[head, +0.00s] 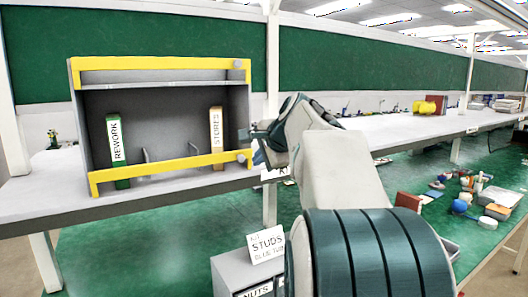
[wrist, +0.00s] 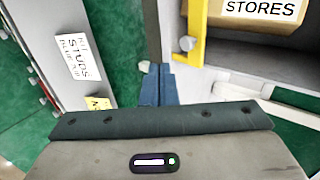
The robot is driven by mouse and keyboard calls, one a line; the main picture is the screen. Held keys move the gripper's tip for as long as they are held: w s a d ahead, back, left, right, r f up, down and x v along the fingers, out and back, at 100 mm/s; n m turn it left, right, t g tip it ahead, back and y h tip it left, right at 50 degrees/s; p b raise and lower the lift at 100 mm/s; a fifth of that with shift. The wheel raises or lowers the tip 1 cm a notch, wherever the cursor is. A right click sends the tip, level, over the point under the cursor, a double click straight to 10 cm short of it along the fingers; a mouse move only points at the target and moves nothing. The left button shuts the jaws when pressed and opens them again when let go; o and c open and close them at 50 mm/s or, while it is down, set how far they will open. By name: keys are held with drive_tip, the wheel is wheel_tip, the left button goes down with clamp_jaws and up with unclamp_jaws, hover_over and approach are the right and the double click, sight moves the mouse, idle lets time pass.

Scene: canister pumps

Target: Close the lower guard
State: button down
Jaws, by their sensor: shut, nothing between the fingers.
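The lower guard (head: 175,167) is a yellow bar with short end legs, across the lower front of a grey two-level cabinet (head: 76,115). A small grey knob (head: 241,157) sits near its right end. The wrist view shows part of this yellow guard (wrist: 199,22) and the knob (wrist: 187,43). My gripper (wrist: 157,72) is shut and empty, its blue fingers just beside the knob with a visible gap in that view. In the head view my gripper (head: 260,154) is at the cabinet's lower right corner, partly hidden by my arm.
An upper yellow guard (head: 160,63) spans the cabinet top. Behind the lower guard stand a green REWORK binder (head: 117,150) and a tan STORES binder (head: 216,135). A grey STUDS bin unit (head: 228,268) stands below. The white bench (head: 410,127) extends right.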

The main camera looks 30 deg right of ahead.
sight(242, 162)
drive_tip(key=w+f+p, duration=0.1)
drive_tip(key=w, duration=0.6)
drive_tip(key=shift+f+p, duration=0.3)
drive_tip(key=shift+p, duration=0.05)
drive_tip(key=shift+a+r, duration=0.1)
drive_tip(key=shift+a, duration=0.1)
